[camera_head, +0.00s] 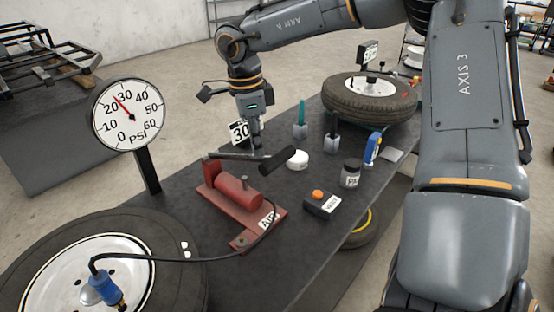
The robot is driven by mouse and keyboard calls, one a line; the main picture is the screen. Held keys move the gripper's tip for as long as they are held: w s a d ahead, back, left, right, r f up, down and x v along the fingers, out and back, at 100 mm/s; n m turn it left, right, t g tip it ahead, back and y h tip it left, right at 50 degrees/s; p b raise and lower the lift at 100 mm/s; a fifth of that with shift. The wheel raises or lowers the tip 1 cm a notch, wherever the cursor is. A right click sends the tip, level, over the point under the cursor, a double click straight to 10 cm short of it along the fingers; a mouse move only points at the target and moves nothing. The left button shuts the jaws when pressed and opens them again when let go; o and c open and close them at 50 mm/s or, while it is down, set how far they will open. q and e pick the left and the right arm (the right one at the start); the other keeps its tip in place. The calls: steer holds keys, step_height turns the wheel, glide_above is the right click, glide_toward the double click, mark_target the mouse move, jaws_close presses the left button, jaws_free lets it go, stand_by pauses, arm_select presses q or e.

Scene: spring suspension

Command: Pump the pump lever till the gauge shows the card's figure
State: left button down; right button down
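The red pump (238,190) stands on the dark bench with an AIR label at its front. Its lever (240,156) lies nearly level above the body and ends in a black handle (277,160). The round white gauge (128,115) stands on a post at the left; its red needle points between 20 and 30. The card (240,132) reads 30 and stands behind the pump, partly covered by my arm. My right gripper (256,140) points down at the lever, just behind the handle; its fingers are small and partly hidden, so contact and opening are unclear. My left gripper is out of view.
A tire with a white rim (60,270) lies front left, with a hose running from its blue valve fitting (104,289) to the pump. A jar (350,173), a black box with an orange button (322,205), a white puck (298,159) and another tire (370,105) are on the bench.

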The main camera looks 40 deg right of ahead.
step_height(320, 180, up, 7)
steer(key=shift+a+r, duration=0.2)
steer(key=shift+a, duration=0.25)
